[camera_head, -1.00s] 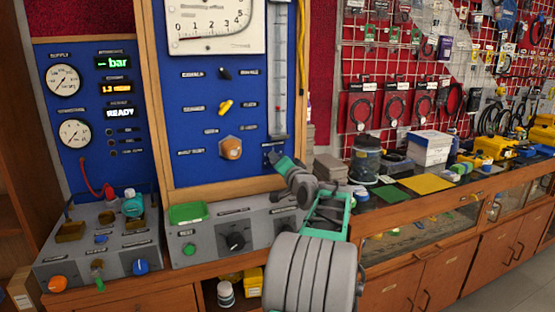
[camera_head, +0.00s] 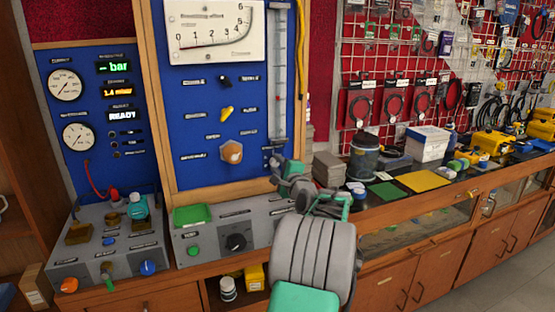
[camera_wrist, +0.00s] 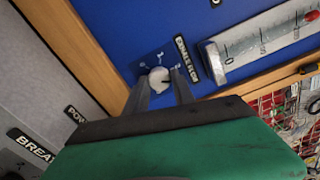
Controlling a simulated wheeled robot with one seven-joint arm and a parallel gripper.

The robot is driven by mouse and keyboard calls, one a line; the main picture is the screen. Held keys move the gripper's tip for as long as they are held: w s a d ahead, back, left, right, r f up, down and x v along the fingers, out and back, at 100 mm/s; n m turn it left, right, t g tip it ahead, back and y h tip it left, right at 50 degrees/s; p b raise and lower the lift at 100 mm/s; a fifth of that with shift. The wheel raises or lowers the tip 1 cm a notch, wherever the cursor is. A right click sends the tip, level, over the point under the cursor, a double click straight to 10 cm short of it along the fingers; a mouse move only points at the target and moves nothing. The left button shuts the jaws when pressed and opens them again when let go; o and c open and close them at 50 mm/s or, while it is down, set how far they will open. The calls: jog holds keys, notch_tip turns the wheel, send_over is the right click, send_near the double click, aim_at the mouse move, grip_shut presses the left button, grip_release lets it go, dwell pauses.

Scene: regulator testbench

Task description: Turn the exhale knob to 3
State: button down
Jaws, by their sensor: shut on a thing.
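The exhale knob (camera_wrist: 158,76) is a small pale round dial on the blue panel, beside the "EXHALE FLOW" label (camera_wrist: 186,60) in the wrist view. Small white scale marks sit around its upper side; I cannot tell which number it points at. My gripper (camera_wrist: 159,83) has one finger on each side of the knob and is shut on it. In the head view my gripper (camera_head: 276,166) reaches the lower right of the blue panel, below the flow tube. The knob is hidden there behind my gripper and wrist.
A flow tube (camera_head: 279,90) rises above the knob. An orange hexagonal knob (camera_head: 231,152) is to its left. Below is a grey control box (camera_head: 215,242) with a black dial. A cluttered bench (camera_head: 400,195) lies right. The display (camera_head: 116,90) seems to read 1.4.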

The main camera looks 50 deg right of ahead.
jog(key=m+p, duration=0.3)
jog(key=m, duration=0.1)
jog(key=shift+r, duration=0.2)
jog(key=shift+f+m+p, duration=0.2)
jog(key=shift+m+p, duration=0.9)
jog(key=shift+m, duration=0.2)
jog(key=c, duration=1.1)
grip_release()
jog(key=shift+o, duration=0.2)
jog(key=b+v, duration=0.1)
jog(key=v, duration=0.7)
jog(key=shift+b, duration=0.3)
